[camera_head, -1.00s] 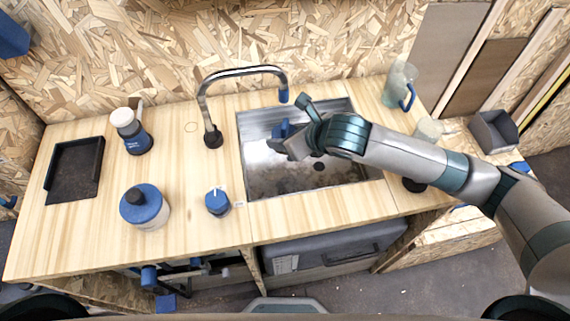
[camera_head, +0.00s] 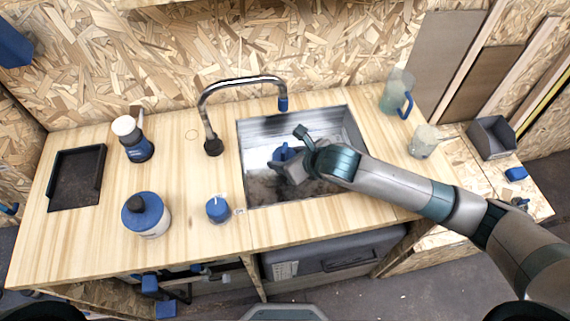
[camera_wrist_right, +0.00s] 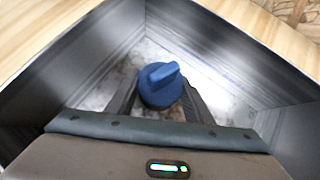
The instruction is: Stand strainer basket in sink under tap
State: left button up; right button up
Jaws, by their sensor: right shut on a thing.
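The strainer basket, seen as a blue piece with a raised grip bar (camera_wrist_right: 160,84), is between the fingers of my right gripper (camera_wrist_right: 160,100), which is shut on it. In the head view the blue part (camera_head: 283,153) shows at the gripper (camera_head: 290,164), inside the steel sink (camera_head: 352,128). Its lower part is hidden, so I cannot tell whether it touches the sink floor. The tap (camera_head: 243,82) arches over the sink's back left, and its blue-tipped outlet (camera_head: 283,103) is above and behind the basket. My left gripper is not in view.
A blue-topped knob (camera_head: 217,209) and a blue-lidded jar (camera_head: 146,214) stand left of the sink. A white-and-blue bottle (camera_head: 133,139) and a black tray (camera_head: 76,178) are farther left. A clear jug (camera_head: 397,91) and a cup (camera_head: 424,142) stand to the right.

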notch_tip(320, 180, down, 3)
jog(key=shift+r+p, duration=0.1)
jog(key=shift+p, duration=0.2)
jog(key=shift+f, duration=0.35)
jog(key=shift+f, duration=0.15)
jog(key=o, duration=1.1)
jog(key=shift+c, duration=0.2)
jog(key=b+v, duration=0.1)
jog(key=v, duration=1.1)
